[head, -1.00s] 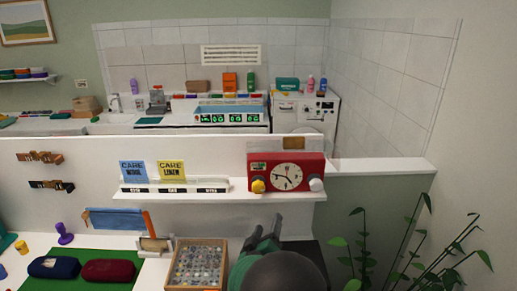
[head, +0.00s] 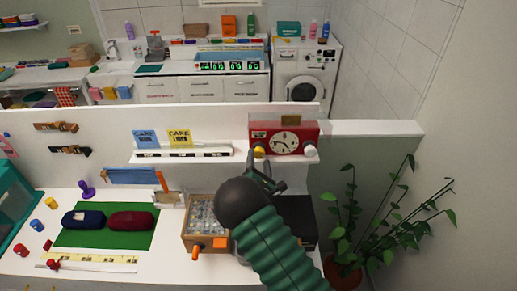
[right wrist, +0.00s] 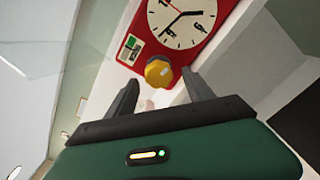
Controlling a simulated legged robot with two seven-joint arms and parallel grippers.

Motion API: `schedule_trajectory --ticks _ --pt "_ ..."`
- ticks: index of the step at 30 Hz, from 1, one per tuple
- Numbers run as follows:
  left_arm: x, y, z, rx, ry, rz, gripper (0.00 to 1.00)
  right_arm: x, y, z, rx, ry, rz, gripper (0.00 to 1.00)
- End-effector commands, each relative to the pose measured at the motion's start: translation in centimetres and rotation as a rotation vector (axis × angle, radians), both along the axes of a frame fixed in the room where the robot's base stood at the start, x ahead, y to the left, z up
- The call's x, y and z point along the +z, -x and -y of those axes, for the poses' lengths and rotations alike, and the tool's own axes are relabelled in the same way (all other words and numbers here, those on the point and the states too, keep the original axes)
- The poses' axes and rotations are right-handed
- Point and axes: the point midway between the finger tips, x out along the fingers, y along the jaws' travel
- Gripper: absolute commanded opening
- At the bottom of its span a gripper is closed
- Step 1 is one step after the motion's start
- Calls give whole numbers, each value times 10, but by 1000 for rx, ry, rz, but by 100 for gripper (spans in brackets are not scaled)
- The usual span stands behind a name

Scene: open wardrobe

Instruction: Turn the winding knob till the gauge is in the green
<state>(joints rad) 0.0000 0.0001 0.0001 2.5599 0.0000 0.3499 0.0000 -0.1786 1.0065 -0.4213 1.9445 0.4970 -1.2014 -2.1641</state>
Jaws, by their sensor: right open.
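A red box clock (head: 300,137) with a round white dial sits on the wall shelf. It has a yellow knob (head: 259,152) at its lower left and a white knob (head: 310,150) at its lower right. My right gripper (head: 263,168) is open just below the yellow knob. In the right wrist view, the yellow knob (right wrist: 159,72) shows between and just beyond the tips of the open right gripper (right wrist: 158,80); I see no contact. A small green-and-white panel (right wrist: 132,47) is on the clock face; its reading is too small to tell. My left gripper is not in view.
The white shelf (head: 190,156) carries blue and yellow care cards left of the clock. Below are a wooden tray of small items (head: 201,214) and a green mat (head: 100,238) with two cases. A potted plant (head: 345,265) stands at right.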

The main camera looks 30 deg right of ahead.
Motion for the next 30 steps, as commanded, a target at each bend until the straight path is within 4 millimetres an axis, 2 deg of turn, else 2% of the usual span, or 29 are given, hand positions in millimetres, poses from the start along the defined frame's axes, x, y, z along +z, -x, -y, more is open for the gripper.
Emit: schedule_trajectory --ticks 1,6,16,30 --pt "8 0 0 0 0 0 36 4 -9 7 -1 0 2 61" --pt "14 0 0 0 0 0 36 1 -29 19 -1 -1 0 61" --pt "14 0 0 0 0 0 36 0 -34 21 0 -1 1 60" --pt "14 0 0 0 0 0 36 0 -34 21 -1 -1 0 0"
